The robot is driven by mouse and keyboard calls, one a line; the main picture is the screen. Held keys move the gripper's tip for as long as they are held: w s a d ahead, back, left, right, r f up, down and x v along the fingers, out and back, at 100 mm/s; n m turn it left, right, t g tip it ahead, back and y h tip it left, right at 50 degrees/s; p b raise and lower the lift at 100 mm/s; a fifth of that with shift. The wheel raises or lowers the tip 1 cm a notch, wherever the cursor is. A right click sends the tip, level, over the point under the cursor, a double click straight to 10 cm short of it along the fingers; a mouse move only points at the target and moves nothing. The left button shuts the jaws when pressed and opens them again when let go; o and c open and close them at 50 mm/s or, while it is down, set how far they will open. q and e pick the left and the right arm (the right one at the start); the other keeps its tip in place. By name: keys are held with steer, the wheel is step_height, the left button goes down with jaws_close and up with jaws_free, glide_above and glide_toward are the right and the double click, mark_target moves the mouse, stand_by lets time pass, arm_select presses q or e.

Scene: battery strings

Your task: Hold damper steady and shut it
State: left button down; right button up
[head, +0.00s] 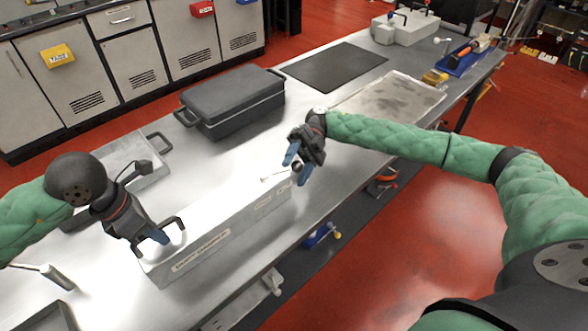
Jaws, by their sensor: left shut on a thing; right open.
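The damper is a long light-grey box (225,238) with a label on its front side, lying on the steel bench. My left gripper (157,236) is at its left end, shut on a dark bracket-like handle (177,223) there; the fingers hide part of the grip. A thin pale lever (274,177) with a dark round knob (297,167) shows at the box's right end. My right gripper (298,165) is open, with its blue fingertips on either side of the knob. I cannot tell whether they touch it.
A dark lidded case (232,102) stands behind the box on the steel bench (318,101). A metal tray (120,157) lies behind my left gripper. A black mat (335,67) and a stained plate (392,104) lie further right. Cabinets line the back.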

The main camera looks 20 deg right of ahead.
steer(key=v, duration=1.1)
arm_select(q)
steer(key=c, duration=1.4)
jaws_free()
steer(key=shift+o, duration=0.2)
steer(key=shift+r, duration=0.1)
steer(key=v, duration=1.1)
steer(key=shift+r, duration=0.35)
arm_select(e)
steer(key=shift+f, duration=0.1)
